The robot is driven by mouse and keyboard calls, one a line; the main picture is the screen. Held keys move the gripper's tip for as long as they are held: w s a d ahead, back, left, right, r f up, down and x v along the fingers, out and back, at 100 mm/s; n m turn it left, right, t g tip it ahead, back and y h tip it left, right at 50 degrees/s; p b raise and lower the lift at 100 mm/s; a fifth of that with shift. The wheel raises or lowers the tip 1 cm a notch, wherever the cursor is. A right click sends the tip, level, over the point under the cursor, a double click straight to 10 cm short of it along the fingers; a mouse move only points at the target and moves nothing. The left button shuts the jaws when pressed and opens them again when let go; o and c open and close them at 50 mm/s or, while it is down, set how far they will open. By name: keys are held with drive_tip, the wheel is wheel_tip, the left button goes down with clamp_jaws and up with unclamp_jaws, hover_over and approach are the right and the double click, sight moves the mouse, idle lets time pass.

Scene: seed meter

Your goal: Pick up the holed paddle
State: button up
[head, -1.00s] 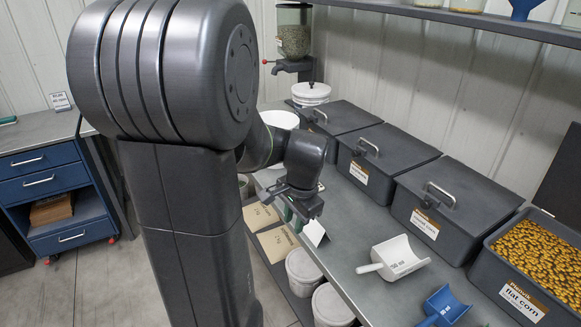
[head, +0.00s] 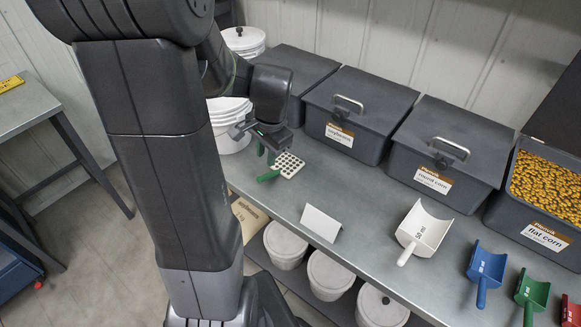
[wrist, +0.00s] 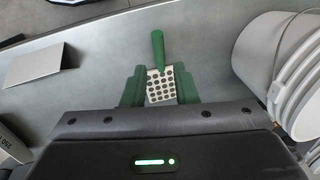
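The holed paddle has a pale plate full of holes (head: 288,165) and a green handle (head: 268,177). It lies on the grey bench beside the white bucket. In the wrist view its plate (wrist: 160,88) shows between my green fingertips, with the handle pointing away from me. My gripper (head: 266,152) hangs over the bench at the paddle's left in the head view. Its fingers (wrist: 161,90) stand apart on either side of the plate. I cannot tell whether they touch it. The near end of the plate is hidden behind the gripper body.
A white bucket (head: 229,125) stands close to the paddle. A white folded card (head: 321,223) stands near the bench's front edge. Lidded grey bins (head: 358,105) line the back. A white scoop (head: 422,229) and a blue scoop (head: 485,268) lie farther right.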

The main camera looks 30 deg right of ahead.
sight(266, 175)
drive_tip(key=f, duration=0.3)
drive_tip(key=w+f, duration=0.1)
drive_tip(key=f, duration=0.1)
drive_tip(key=shift+a+f, duration=0.2)
drive_tip(key=shift+f, duration=0.15)
drive_tip(key=shift+w+d+f+p, duration=0.1)
drive_tip(key=shift+w+f+p, duration=0.15)
drive_tip(key=shift+f, duration=1.05)
drive_tip(key=shift+w+d+f+p, duration=0.15)
drive_tip(key=shift+f+p, duration=0.1)
drive_tip(key=shift+f, duration=1.05)
drive_tip(key=shift+a, duration=0.1)
clamp_jaws()
